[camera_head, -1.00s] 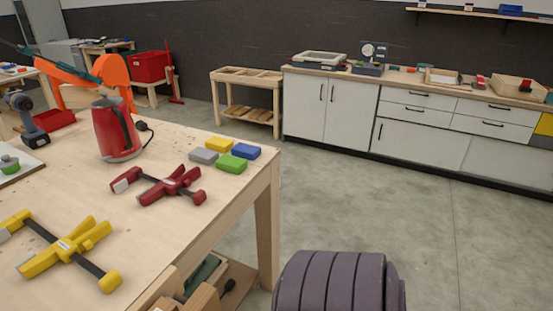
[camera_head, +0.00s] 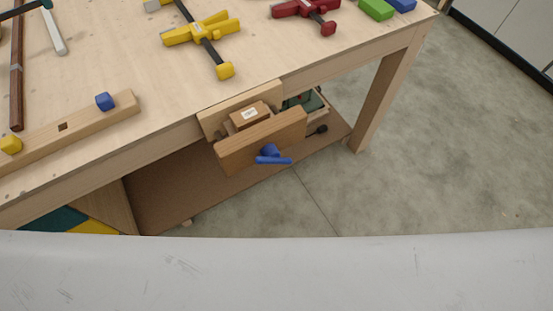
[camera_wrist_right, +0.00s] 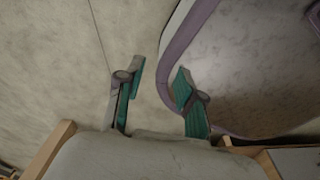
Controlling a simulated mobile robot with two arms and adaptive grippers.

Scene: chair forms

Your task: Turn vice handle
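The blue vice handle (camera_head: 272,159) sits on the front of a wooden vice jaw (camera_head: 240,146) at the front edge of the workbench (camera_head: 110,60). The handle bar lies about level. A wooden block (camera_head: 249,115) with a white label sits between the jaws. My right gripper (camera_wrist_right: 160,90) is open and empty in the right wrist view. Its two teal-padded fingers are apart over grey floor, and the vice does not show there. Neither gripper shows in the head view.
A yellow clamp (camera_head: 204,32) and a red clamp (camera_head: 305,10) lie on the bench. Open floor (camera_head: 450,150) lies to the right. A pale surface fills the bottom of the head view.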

